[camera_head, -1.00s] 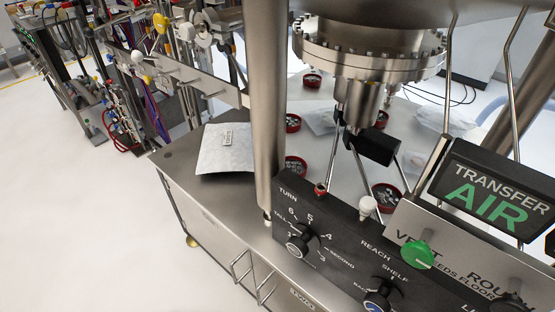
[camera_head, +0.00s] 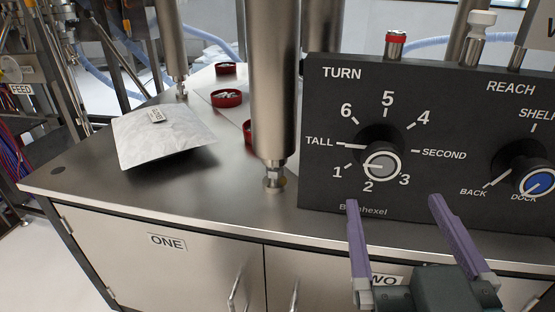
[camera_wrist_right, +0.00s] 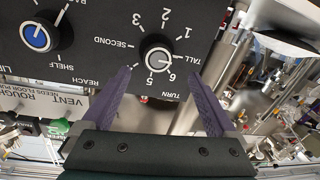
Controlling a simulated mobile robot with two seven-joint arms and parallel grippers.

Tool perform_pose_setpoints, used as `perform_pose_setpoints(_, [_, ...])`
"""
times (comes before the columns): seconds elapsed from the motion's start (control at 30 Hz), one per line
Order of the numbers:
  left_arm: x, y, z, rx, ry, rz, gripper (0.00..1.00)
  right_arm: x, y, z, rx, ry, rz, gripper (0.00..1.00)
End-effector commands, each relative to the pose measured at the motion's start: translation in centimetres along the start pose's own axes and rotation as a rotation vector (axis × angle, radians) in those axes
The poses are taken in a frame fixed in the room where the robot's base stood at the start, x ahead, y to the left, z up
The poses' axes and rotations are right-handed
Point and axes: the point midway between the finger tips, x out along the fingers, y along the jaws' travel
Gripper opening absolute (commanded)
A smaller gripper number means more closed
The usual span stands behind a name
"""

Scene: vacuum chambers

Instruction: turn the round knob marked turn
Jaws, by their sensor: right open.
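The round knob marked TURN (camera_head: 381,163) is black with a pale grey face, on a dark panel (camera_head: 330,100) with numbers 1 to 6 and the words TALL and SECOND around it. Its white pointer line is toward TALL. My right gripper (camera_head: 396,205), with purple fingers, is open and empty, below and in front of the knob. In the right wrist view the knob (camera_wrist_right: 158,60) sits ahead of and between the two spread fingers (camera_wrist_right: 165,95), apart from them. My left gripper is not in view.
A second knob with a blue face (camera_head: 537,182), marked REACH, is to the right on the same panel. A steel post (camera_head: 273,90) stands left of the panel. A silver pouch (camera_head: 160,138) and red dishes (camera_head: 227,98) lie on the steel cabinet top (camera_head: 100,165).

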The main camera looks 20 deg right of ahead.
Motion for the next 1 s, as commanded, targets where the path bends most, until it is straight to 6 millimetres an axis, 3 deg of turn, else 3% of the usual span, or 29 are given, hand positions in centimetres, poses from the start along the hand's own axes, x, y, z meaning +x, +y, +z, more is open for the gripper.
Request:
perform_pose_setpoints(0.17, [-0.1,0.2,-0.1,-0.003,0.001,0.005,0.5,1.7,-0.1,-0.2,0.003,0.011,-0.003,0.93])
perform_pose_setpoints(0.4, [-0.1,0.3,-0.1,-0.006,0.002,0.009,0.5,6.4,-0.1,-0.2,0.001,0.01,-0.002,0.93])
perform_pose_setpoints(0.6, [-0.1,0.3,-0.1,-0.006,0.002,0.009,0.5,9.1,-0.1,-0.1,0.003,0.007,-0.003,0.93])
perform_pose_setpoints(1.0, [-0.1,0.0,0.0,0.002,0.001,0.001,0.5,9.8,-0.1,-0.1,0.003,0.004,-0.003,0.91])
